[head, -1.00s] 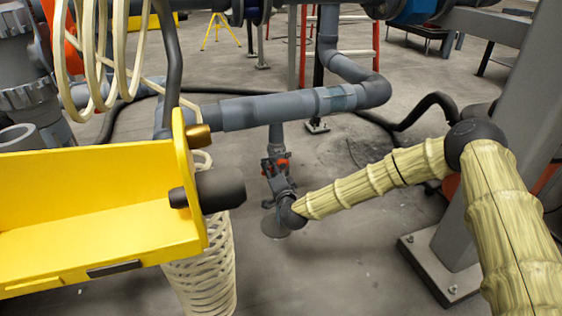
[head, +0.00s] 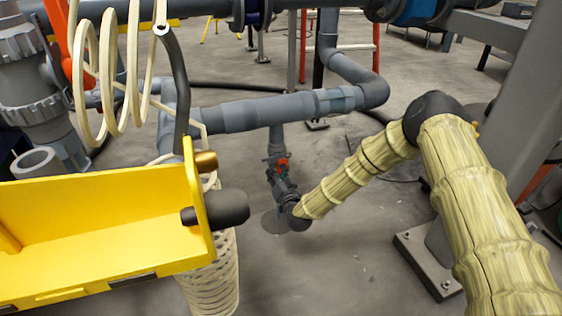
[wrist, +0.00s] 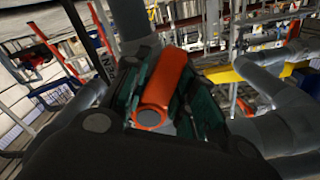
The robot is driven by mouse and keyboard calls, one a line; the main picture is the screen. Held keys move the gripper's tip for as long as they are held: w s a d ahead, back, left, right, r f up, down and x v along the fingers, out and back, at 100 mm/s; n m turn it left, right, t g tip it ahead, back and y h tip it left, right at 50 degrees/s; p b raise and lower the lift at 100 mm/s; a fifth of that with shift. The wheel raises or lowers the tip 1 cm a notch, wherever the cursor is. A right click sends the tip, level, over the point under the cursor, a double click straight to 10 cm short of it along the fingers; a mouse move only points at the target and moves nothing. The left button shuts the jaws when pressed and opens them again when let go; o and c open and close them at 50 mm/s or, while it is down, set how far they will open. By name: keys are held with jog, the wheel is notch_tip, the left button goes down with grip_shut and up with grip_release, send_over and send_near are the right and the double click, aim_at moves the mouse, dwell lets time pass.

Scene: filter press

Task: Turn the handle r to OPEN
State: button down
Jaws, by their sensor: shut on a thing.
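An orange-red handle (wrist: 165,88) with a round, hollow-looking end lies between the fingers of my gripper (wrist: 172,92) in the wrist view. The dark green finger pads press on it from both sides. In the head view my gripper (head: 276,168) is small and far off, below the grey horizontal pipe, with a bit of the orange-red handle (head: 282,164) showing at it. The fingers hide most of the handle there.
A grey pipe (head: 255,112) runs just above my gripper. A yellow bracket (head: 110,215) with a black knob (head: 228,208) stands at the near left, below a cream coiled hose (head: 107,70). A grey post (head: 500,120) stands at the right. Bare floor lies below my gripper.

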jog(key=shift+w+d+r+n+p, duration=0.15)
jog(key=shift+d+n+p, duration=0.15)
jog(key=shift+n, duration=0.2)
jog(key=shift+w+d+n+p, duration=0.15)
jog(key=shift+d+n+p, duration=0.1)
jog(key=shift+n, duration=0.25)
jog(key=shift+d+f+n, duration=0.2)
jog(key=shift+d+n, duration=0.05)
jog(key=shift+n, duration=0.25)
jog(key=shift+w+d+r+n+p, duration=0.15)
jog(key=shift+n+p, duration=0.35)
jog(key=shift+n, duration=0.2)
jog(key=shift+w+d+n+p, duration=0.15)
jog(key=shift+d+n+p, duration=0.25)
jog(key=shift+n, duration=0.8)
jog(key=c, duration=0.9)
grip_release()
jog(key=shift+d+f, duration=0.1)
jog(key=shift+f, duration=0.1)
jog(key=shift+a+f, duration=0.1)
jog(key=shift+a, duration=0.15)
jog(key=shift+s, duration=0.2)
jog(key=p+v, duration=0.3)
jog(key=v, duration=0.4)
